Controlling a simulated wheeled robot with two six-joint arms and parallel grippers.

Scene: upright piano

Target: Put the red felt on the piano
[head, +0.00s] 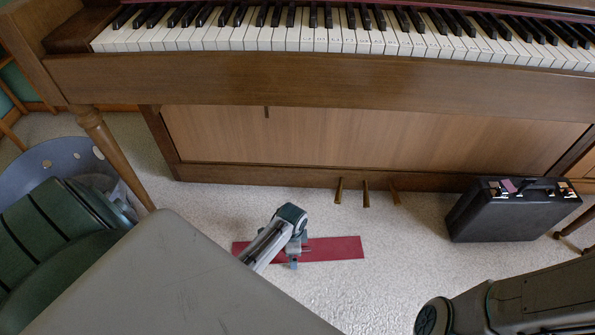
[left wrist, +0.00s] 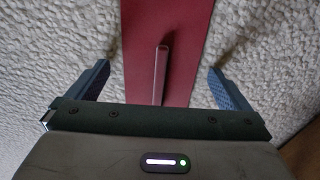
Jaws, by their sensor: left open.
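The red felt (head: 335,249) is a long, flat red strip lying on the pale floor in front of the piano (head: 300,80). My left gripper (head: 293,256) is low over the felt's left half and covers part of it. In the left wrist view the felt (left wrist: 190,40) runs between the two open, blue-grey fingers (left wrist: 158,68), one on each side. A narrow raised bar (left wrist: 161,70) stands on the felt between them, apart from both fingers. My right gripper is out of view.
The piano keys (head: 320,38) run across the top, above the pedals (head: 366,193). A black case (head: 510,212) stands on the right. Floor between felt and case is clear.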

